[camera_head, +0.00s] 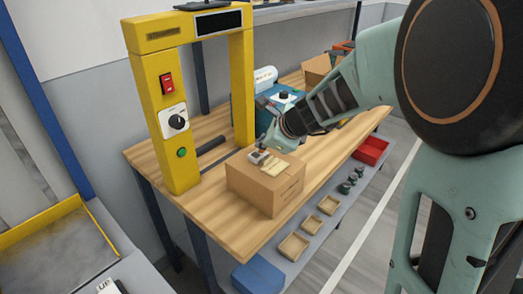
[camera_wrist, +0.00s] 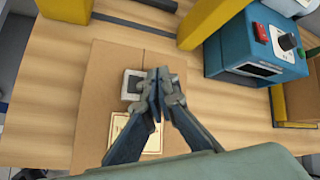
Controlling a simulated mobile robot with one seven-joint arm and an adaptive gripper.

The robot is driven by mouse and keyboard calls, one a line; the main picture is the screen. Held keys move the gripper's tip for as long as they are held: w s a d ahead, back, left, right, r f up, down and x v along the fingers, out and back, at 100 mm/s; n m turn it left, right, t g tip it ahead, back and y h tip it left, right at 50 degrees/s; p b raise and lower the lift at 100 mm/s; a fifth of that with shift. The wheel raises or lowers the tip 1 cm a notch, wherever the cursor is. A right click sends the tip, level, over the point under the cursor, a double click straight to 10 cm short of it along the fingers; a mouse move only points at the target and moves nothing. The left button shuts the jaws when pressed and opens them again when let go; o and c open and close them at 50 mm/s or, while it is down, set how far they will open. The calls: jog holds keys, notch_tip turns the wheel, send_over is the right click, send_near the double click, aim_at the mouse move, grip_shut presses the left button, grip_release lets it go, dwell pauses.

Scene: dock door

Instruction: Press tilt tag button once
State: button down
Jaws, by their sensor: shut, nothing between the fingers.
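The tilt tag (camera_wrist: 131,88) is a small pale square with a dark middle on top of a cardboard box (camera_wrist: 92,95). In the head view the tag (camera_head: 256,157) sits on the box (camera_head: 255,190), partly behind my fingers. A cream paper label (camera_wrist: 122,132) lies beside the tag on the box. My gripper (camera_wrist: 158,76) is shut and empty, fingers pointing down over the box top. Its tips appear just right of the tag in the wrist view. It shows in the head view (camera_head: 264,146) close above the tag. I cannot tell whether it touches, and no button is clearly visible.
A yellow frame (camera_head: 160,110) with a red switch, black knob and green button stands left of the box on the wooden table (camera_head: 222,230). A blue machine (camera_wrist: 255,45) stands behind. Small trays (camera_head: 294,246) sit on the lower shelf. The table's front corner is clear.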

aim_at(263, 151)
jog(key=shift+f, duration=0.2)
jog(key=shift+r, duration=0.1)
jog(key=shift+r+p, duration=0.7)
jog(key=shift+r, duration=0.05)
notch_tip(263, 151, up, 5)
jog(key=p, duration=0.5)
jog(key=shift+r, duration=0.1)
dwell(0.7)
